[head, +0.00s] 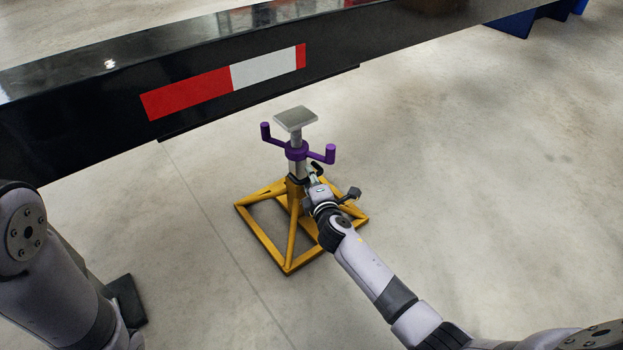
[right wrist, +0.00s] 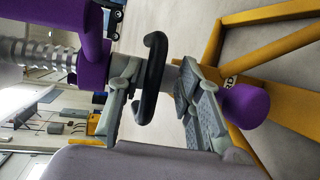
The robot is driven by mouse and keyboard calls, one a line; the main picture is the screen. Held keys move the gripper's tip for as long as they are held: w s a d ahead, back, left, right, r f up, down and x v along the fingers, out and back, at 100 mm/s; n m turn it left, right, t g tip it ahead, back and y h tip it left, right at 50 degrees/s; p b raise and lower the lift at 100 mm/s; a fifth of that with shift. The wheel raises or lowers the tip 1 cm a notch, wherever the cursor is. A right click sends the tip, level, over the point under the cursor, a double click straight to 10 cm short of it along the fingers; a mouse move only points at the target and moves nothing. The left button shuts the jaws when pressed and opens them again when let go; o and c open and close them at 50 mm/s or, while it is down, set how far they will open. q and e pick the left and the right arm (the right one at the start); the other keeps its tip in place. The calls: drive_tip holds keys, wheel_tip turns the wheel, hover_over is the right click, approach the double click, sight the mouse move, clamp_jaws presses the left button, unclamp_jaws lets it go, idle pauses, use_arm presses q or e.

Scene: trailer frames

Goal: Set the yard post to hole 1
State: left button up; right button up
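The yard post stands upright on the floor on a yellow frame base (head: 287,268), with a grey top plate (head: 295,118) and a purple two-armed handle (head: 297,150). A curved black handle (right wrist: 153,78) sits at its grey tube, above the yellow sleeve. My right gripper (head: 313,177) is at that tube. In the right wrist view its fingers (right wrist: 160,105) are apart, one on each side of the black handle; I cannot tell whether they touch it. A purple knob (right wrist: 246,106) is by the yellow sleeve. No hole numbers are readable.
A black trailer beam (head: 70,125) with a red and white marking (head: 225,82) crosses behind the post, close to its top plate. A blue object (head: 515,22) is at the back right. The floor to the right is clear.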

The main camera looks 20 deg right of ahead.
drive_tip(key=shift+r, duration=0.1)
drive_tip(key=v, duration=0.7)
drive_tip(key=shift+s, duration=0.25)
